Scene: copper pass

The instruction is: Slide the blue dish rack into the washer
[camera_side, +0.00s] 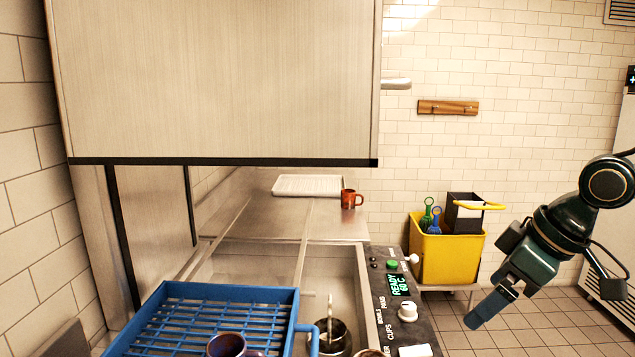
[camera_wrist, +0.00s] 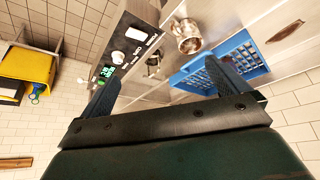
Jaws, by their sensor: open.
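The blue dish rack (camera_side: 170,320) sits at the lower left of the side view, on the metal counter in front of the washer. A dark mug (camera_side: 228,345) is at its front edge. The rack also shows in the wrist view (camera_wrist: 242,50), beyond my gripper's fingers. The washer (camera_side: 215,80) is a large steel hood with a dark lower edge, raised above the steel bed. My gripper (camera_side: 478,318) is at the right of the side view, well apart from the rack. Its two fingers (camera_wrist: 165,85) are spread and empty in the wrist view.
The control panel (camera_side: 403,300) with knobs and a display edges the counter. A metal pot (camera_side: 331,338) stands beside the rack. A red mug (camera_side: 350,199) and white tray (camera_side: 307,186) are on the far counter. A yellow bin (camera_side: 440,262) stands behind. Floor near my gripper is clear.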

